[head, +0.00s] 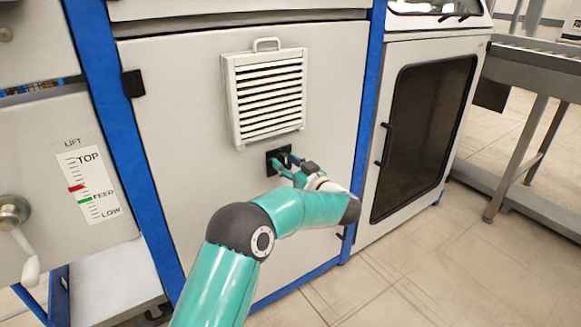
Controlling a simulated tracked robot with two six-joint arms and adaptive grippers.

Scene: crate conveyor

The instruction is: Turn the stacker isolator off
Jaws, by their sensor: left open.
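A small black square fitting, which looks like the isolator (271,157), sits on the light grey cabinet door below a white louvred vent. My left gripper (282,163) is right in front of it, with its teal fingers open around the fitting's middle. The fingers and wrist cover the right part of the fitting, so I cannot see the handle's position or whether the fingers touch it. My right gripper is not in view.
The louvred vent (266,95) with a handle stands out just above the gripper. Blue frame posts flank the door (180,130). At left are a lift scale (87,183) and a crank (20,235). A dark-windowed door (424,135) is at right. The tiled floor (440,275) is clear.

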